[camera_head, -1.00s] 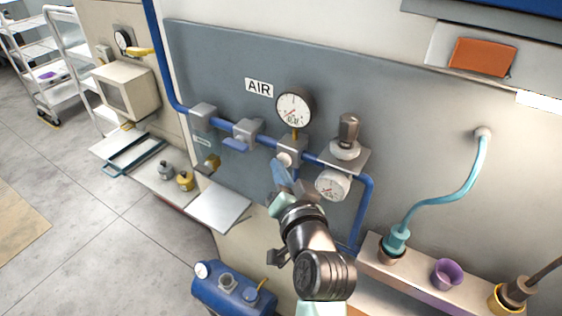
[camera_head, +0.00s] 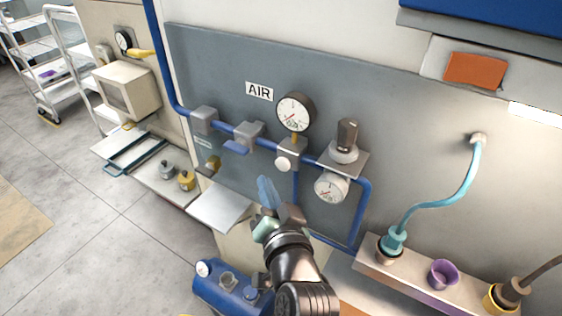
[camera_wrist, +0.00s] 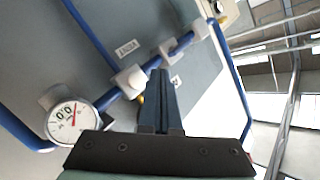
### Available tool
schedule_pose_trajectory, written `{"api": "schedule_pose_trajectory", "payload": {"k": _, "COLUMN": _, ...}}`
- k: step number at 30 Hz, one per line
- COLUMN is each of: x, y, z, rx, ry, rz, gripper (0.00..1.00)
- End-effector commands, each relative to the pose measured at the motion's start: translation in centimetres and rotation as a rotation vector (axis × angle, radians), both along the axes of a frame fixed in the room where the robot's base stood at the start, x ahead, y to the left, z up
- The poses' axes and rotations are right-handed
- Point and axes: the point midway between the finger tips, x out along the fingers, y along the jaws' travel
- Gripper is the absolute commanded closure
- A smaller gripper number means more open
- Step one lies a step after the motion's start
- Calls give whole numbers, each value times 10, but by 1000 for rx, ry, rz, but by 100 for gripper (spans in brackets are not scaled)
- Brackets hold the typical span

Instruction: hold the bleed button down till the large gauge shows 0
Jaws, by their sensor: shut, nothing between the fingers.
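The large gauge (camera_head: 295,112), white-faced with a dark rim, stands above the blue pipe beside the AIR label. Its reading is too small to tell for sure. The round white bleed button (camera_head: 284,162) is on the grey block below the gauge and is in plain sight. My gripper (camera_head: 267,190) is shut and empty, below and a little left of the button and apart from it in the head view. In the wrist view, my closed dark fingers (camera_wrist: 158,98) reach up toward the pipe and hide part of the panel; the large gauge is not seen clearly there.
A smaller gauge (camera_head: 331,186) sits under a regulator with a dark knob (camera_head: 347,135), right of the button; this gauge also shows in the wrist view (camera_wrist: 72,120). A blue lever (camera_head: 236,147) is left. A metal shelf (camera_head: 220,206) juts out at lower left.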

Motion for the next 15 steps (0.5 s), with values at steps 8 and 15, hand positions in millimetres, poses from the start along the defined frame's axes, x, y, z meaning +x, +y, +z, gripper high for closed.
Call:
{"api": "schedule_pose_trajectory", "payload": {"k": 8, "x": -19, "y": 13, "z": 1, "rx": -1, "ry": 0, "rz": -1, "gripper": 100}}
{"api": "schedule_pose_trajectory", "payload": {"k": 15, "x": -20, "y": 14, "z": 0, "rx": -1, "ry": -1, "rz": 0, "gripper": 100}}
